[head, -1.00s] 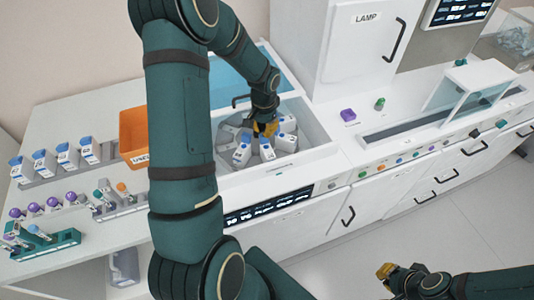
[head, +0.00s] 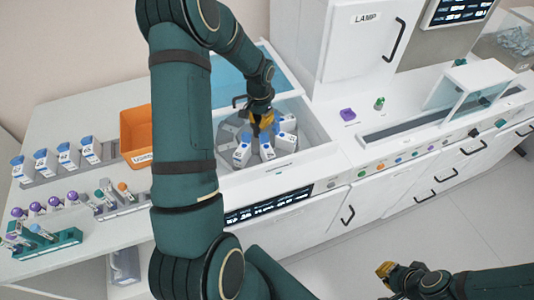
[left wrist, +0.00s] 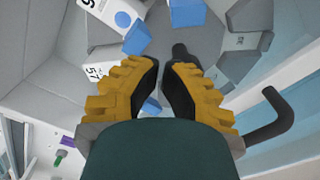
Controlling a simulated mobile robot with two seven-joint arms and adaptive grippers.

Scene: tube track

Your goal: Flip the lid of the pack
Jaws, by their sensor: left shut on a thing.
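White packs with blue lids stand in a ring inside the open white bin (head: 310,157) in the head view. One pack (head: 242,153) stands left of my left gripper and another (head: 267,150) just below it. My left gripper (head: 265,123) points down among the packs. In the left wrist view its yellow fingers (left wrist: 160,75) are close together. A bit of blue (left wrist: 151,106), seemingly a pack's lid, shows between them; the fingers hide most of it. Other blue lids (left wrist: 137,38) lie around. My right gripper (head: 385,269) is low at the right, away from the packs.
A raised blue clear cover (head: 240,72) stands behind the bin, with a dark handle (left wrist: 275,118) close to my left gripper. An orange box (head: 134,130) and a row of packs (head: 67,155) stand left. A purple piece (head: 347,114) lies on the right counter.

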